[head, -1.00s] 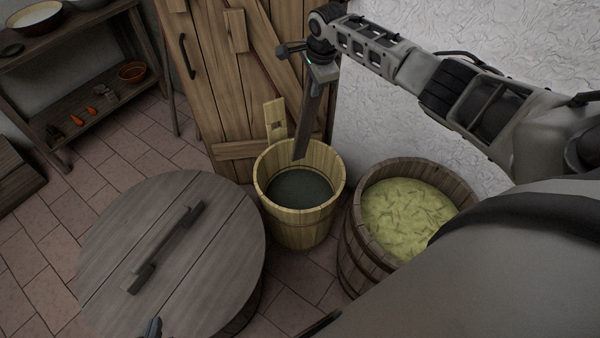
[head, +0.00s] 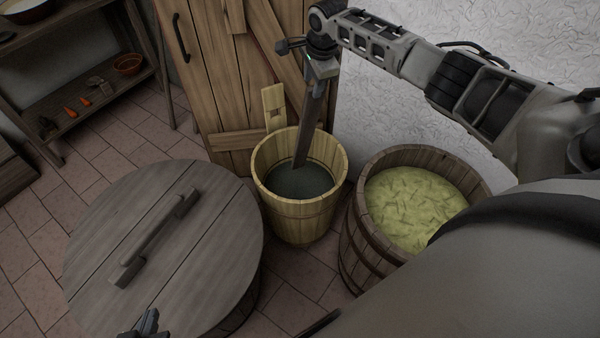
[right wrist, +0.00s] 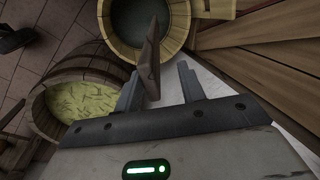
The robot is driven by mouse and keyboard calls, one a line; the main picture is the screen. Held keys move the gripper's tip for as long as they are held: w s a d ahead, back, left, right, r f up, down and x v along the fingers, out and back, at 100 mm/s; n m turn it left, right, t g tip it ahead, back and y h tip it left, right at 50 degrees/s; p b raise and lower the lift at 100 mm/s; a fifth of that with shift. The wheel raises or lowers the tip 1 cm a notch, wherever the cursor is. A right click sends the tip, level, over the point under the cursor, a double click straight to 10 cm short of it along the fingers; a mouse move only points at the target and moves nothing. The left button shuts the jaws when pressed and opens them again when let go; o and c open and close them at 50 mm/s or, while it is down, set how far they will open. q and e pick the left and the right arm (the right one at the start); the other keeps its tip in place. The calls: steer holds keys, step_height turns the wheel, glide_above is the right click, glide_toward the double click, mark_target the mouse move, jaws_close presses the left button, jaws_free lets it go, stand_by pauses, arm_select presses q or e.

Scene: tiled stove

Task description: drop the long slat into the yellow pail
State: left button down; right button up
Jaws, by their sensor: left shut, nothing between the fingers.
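The long slat (head: 312,122) is a dark grey-brown wooden strip. In the head view it hangs slightly tilted below my right gripper (head: 321,72), its lower end inside the mouth of the yellow pail (head: 296,217). The pail is pale wood with dark contents and one tall stave with a hole. In the right wrist view the slat (right wrist: 149,62) stands between the spread fingers of my right gripper (right wrist: 160,92), close to the left finger, with a gap to the right one. My left gripper (head: 147,324) is shut and empty at the bottom edge, by the round lid.
A large round wooden lid (head: 205,235) with a bar handle covers a tub left of the pail. A barrel (head: 362,245) of shredded yellow-green stuff stands right of it. A plank door (head: 215,75) is behind; a shelf (head: 105,115) stands far left.

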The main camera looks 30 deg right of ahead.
steer(key=v, duration=1.6)
steer(key=shift+p, duration=0.4)
steer(key=s+a+f+n+t+y, duration=0.15)
steer(key=s+a+f+n, duration=0.35)
steer(key=a+f, duration=0.5)
steer(key=s+a+f+n+t+y, duration=0.1)
steer(key=s+a+f+n+y, duration=0.1)
steer(key=a+f+n, duration=0.8)
steer(key=s+a+f+n+t, duration=0.1)
steer(key=s+f+n+t, duration=0.1)
steer(key=s, duration=0.7)
steer(key=s+a+f+n+t, duration=0.2)
steer(key=s+n, duration=0.3)
steer(key=s, duration=0.4)
steer(key=shift+t, duration=0.45)
